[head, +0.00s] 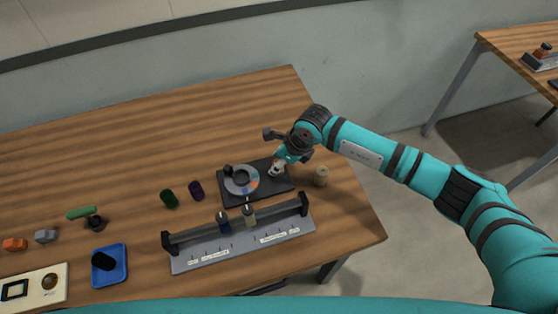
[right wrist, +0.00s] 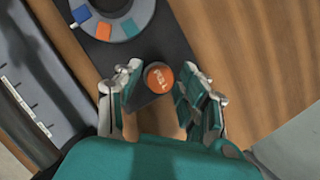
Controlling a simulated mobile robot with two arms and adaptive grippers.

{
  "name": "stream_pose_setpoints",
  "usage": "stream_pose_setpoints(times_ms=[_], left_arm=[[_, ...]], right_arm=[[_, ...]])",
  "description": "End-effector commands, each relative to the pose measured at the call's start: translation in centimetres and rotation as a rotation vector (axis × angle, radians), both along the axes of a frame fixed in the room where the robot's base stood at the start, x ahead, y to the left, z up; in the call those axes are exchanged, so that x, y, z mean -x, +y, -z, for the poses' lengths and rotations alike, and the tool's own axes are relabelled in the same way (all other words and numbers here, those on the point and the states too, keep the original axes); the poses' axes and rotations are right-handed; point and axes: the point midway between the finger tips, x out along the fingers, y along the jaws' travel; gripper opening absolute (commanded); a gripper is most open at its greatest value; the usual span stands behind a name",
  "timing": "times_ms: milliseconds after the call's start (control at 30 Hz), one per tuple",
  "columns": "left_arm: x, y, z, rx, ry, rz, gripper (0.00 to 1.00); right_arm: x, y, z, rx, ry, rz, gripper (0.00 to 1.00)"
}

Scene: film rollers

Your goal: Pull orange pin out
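The orange pin (right wrist: 158,78) shows in the right wrist view as a round orange cap with pale lettering, at the end of a dark base plate (right wrist: 168,40). My right gripper (right wrist: 160,88) is around it, with one finger on each side. The fingers look apart, with narrow gaps beside the cap; I cannot tell whether they touch it lower down. In the head view my right gripper (head: 278,168) points down at the right end of the dark plate (head: 262,193) and hides the pin. My left gripper is not in view.
A grey dial ring (head: 241,180) with coloured segments lies on the plate's left part. A grey slide rail (head: 240,244) lies in front. The table's back is clear.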

Motion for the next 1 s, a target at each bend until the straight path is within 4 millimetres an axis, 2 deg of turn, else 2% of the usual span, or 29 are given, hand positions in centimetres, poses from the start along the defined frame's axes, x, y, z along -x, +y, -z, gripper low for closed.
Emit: stream_pose_setpoints(times_ms=[33, 200, 300, 567, 767, 967, 1000], left_arm=[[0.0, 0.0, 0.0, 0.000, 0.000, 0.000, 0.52], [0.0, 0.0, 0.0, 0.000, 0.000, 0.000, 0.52], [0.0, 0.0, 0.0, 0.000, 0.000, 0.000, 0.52], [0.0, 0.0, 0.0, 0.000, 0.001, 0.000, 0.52], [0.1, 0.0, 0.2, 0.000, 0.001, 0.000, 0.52], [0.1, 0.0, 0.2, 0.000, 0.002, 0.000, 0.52], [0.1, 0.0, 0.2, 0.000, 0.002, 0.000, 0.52]], right_arm=[[0.0, 0.0, 0.0, 0.000, 0.000, 0.000, 0.32], [0.0, 0.0, 0.0, 0.000, 0.000, 0.001, 0.09], [0.0, 0.0, 0.0, 0.000, 0.000, 0.001, 0.00], [0.0, 0.0, -0.1, 0.000, 0.000, 0.001, 0.00], [-0.1, -0.1, -1.8, 0.000, -0.002, 0.001, 0.00], [0.0, -0.1, -1.8, 0.000, 0.000, 0.001, 0.00], [0.0, -0.1, -1.8, 0.000, 0.000, 0.001, 0.30]])
